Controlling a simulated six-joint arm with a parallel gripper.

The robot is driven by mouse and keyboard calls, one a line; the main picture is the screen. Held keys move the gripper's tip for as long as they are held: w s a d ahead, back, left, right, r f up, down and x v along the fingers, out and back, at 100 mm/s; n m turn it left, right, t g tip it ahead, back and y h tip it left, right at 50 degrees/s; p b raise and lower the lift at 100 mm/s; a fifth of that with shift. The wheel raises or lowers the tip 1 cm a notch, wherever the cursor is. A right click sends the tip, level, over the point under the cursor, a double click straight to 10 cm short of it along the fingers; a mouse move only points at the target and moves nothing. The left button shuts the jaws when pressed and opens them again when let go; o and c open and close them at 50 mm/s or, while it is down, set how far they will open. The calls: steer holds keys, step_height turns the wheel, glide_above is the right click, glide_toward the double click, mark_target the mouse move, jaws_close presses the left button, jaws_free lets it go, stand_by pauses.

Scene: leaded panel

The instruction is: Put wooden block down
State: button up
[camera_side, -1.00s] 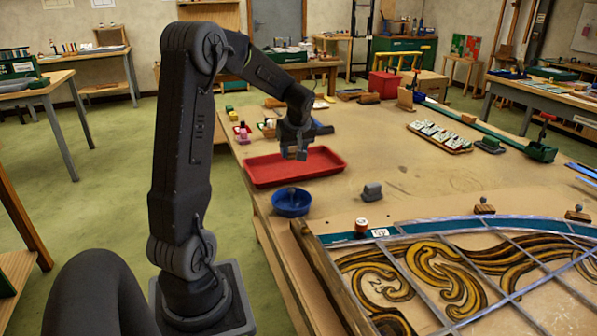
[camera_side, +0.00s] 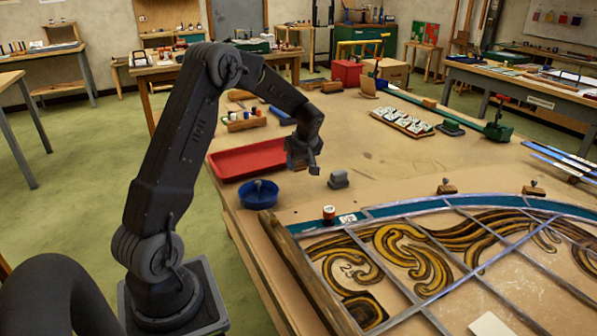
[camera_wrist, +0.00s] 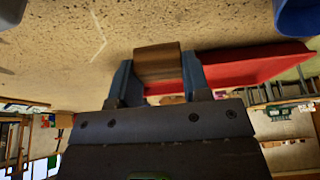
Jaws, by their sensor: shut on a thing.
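The wooden block (camera_wrist: 158,62) is a brown piece held between the two blue-grey fingers of my gripper (camera_wrist: 157,72) in the wrist view. The gripper is shut on it. In the side view my gripper (camera_side: 303,162) hangs over the table by the right end of the red tray (camera_side: 222,166). The block is too small and dark there to make out clearly. Bare tabletop shows beyond the block in the wrist view, and I cannot tell whether the block touches it.
A blue bowl (camera_side: 258,198) stands in front of the tray. A grey block-like object (camera_side: 338,179) sits to the gripper's right. The leaded panel (camera_side: 420,255) fills the table's front right. Open tabletop (camera_side: 390,165) lies right of the gripper.

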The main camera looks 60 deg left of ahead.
mark_target(299, 170)
steer(key=shift+f, duration=1.7)
steer(key=shift+f, duration=0.15)
steer(key=o, duration=0.9)
steer(key=s+d+r+m+t, duration=0.1)
steer(key=s+d+r+m, duration=0.1)
steer(key=d+r, duration=0.6)
steer(key=s+d+r+m+t, duration=0.1)
steer(key=s+d+r+m, duration=0.1)
steer(key=d+r, duration=0.55)
steer(key=s+d+r+m+t+h, duration=0.1)
steer(key=s+d+m, duration=0.3)
steer(key=s+d, duration=0.1)
steer(key=s+d+r+m+t+h, duration=0.1)
steer(key=s+d+m+h, duration=0.1)
steer(key=s+d+m, duration=0.3)
steer(key=s+d+r+m+t+h, duration=0.1)
steer(key=s+d+m, duration=0.4)
steer(key=s+d, duration=0.2)
steer(key=shift+s+r+t+h, duration=0.3)
steer(key=shift+s+r, duration=0.05)
steer(key=shift+s, duration=0.05)
